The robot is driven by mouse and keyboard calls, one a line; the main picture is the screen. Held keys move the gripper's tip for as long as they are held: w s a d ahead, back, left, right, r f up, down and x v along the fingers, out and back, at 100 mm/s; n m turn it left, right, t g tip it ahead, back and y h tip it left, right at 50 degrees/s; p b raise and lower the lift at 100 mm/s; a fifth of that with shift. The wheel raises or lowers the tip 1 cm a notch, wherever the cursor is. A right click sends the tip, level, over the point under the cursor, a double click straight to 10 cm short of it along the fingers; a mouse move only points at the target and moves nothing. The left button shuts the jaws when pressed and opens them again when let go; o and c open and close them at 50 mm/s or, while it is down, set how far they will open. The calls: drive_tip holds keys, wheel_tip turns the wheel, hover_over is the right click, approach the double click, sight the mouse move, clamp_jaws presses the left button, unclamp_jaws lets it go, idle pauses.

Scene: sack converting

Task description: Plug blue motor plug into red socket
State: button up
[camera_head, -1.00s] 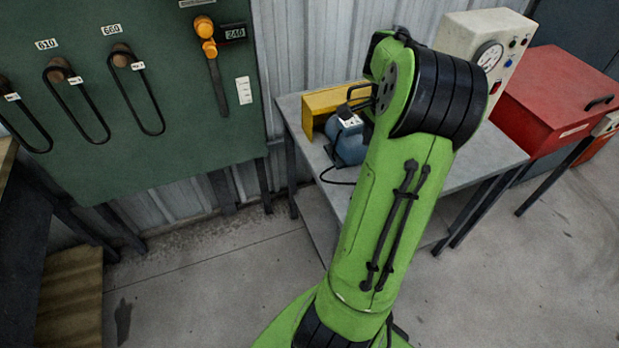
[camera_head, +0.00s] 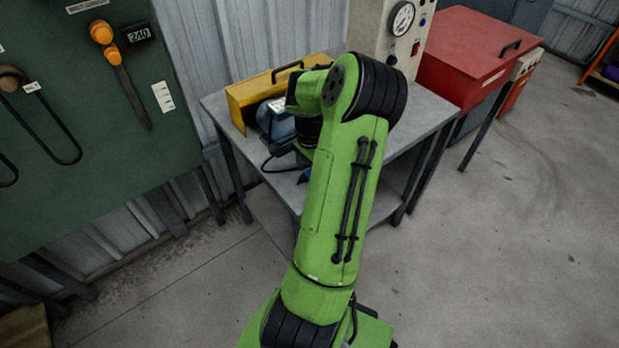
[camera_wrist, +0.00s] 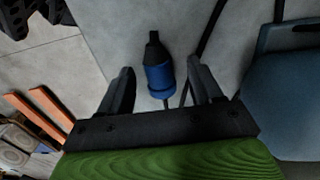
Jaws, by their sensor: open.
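The blue plug (camera_wrist: 158,78), with a black end, shows in the wrist view between the two dark fingers of my gripper (camera_wrist: 160,72). The fingers are open, with gaps on both sides of the plug. I cannot make out a red socket.
The grey table (camera_head: 425,115) holds a yellow box (camera_head: 245,100) and a beige gauge panel (camera_head: 385,40). A red cabinet (camera_head: 480,55) stands to the right, with a pale box (camera_head: 525,63) on its side. A green board (camera_head: 80,150) is at left.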

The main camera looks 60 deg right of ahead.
drive_tip(key=shift+r, duration=0.1)
drive_tip(key=c, duration=1.1)
